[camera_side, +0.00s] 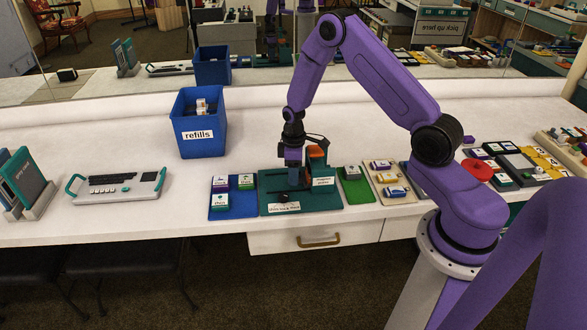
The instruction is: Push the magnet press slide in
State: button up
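The magnet press is on a dark teal base (327,200) near the table's front edge, with a "magnet press" label (323,181) on its right side and another label (284,208) at its front. An orange block (317,153) shows at the back of the press, partly behind my gripper. A dark knob (282,197) sits low at the front of the base. My gripper (294,178) points down over the middle of the press. Its fingers are small and dark against the press, so I cannot tell whether they are open or touching the slide.
A blue mat (219,213) with several small boxes lies left of the press, and a green mat (356,193) lies right of it. A blue "refills" bin (201,148) stands behind on the left. A teal-handled tray (117,186) is farther left. A mirror lines the back.

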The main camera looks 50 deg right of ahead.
notch_tip(320, 180, up, 17)
jog(key=shift+r, duration=0.2)
dwell(0.5)
jog(key=s+a+r+n, duration=0.1)
jog(key=s+a+r, duration=0.1)
jog(key=s+a, duration=0.45)
jog(key=s+a+r+n, duration=0.1)
jog(key=s+a+r, duration=0.2)
jog(key=s+a, duration=0.3)
jog(key=s+a+r+n, duration=0.1)
jog(key=s+a+n, duration=0.1)
jog(key=s, duration=1.7)
jog(key=shift+a+r+n, duration=0.2)
jog(key=shift+a+n, duration=0.2)
jog(key=shift+n, duration=0.3)
